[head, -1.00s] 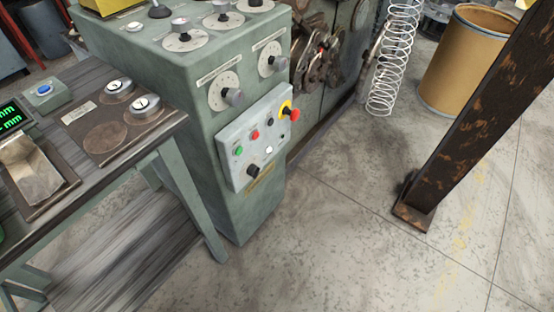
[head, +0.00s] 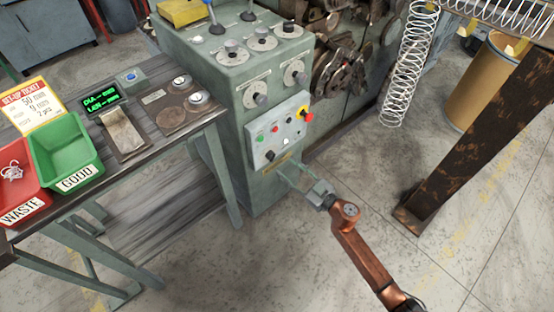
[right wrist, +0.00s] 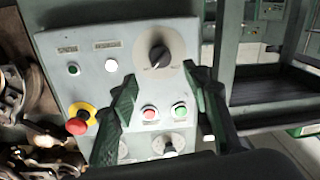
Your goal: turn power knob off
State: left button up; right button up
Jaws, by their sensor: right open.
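The grey control panel (head: 256,150) is on the front of the green machine cabinet. Its black power knob (head: 269,156) sits at the panel's lower left. In the right wrist view, turned about upside down, the black knob (right wrist: 158,55) stands on a round grey plate with a pale pointer mark. My right gripper (head: 293,174) is in front of the panel's lower part. Its green fingers (right wrist: 163,82) are open and empty in the right wrist view, below the knob in the picture, apart from it. My left gripper is in neither view.
Nearby are a red-on-yellow emergency stop (head: 306,114), a red button (right wrist: 150,112) and a green button (right wrist: 180,110). A workbench (head: 150,125) with a green bin (head: 62,150) and a red bin (head: 20,185) stands left. A rusty post (head: 470,140) stands right; floor between is clear.

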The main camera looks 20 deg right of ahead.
aim_at(274, 158)
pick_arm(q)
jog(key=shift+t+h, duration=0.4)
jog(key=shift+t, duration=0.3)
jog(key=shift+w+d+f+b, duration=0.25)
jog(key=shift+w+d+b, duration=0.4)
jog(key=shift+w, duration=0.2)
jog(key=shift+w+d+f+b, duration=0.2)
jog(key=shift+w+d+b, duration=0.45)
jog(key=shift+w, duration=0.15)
pick_arm(e)
jog(key=shift+x, duration=3.55)
jog(key=shift+f, duration=0.1)
jog(key=shift+c, duration=0.3)
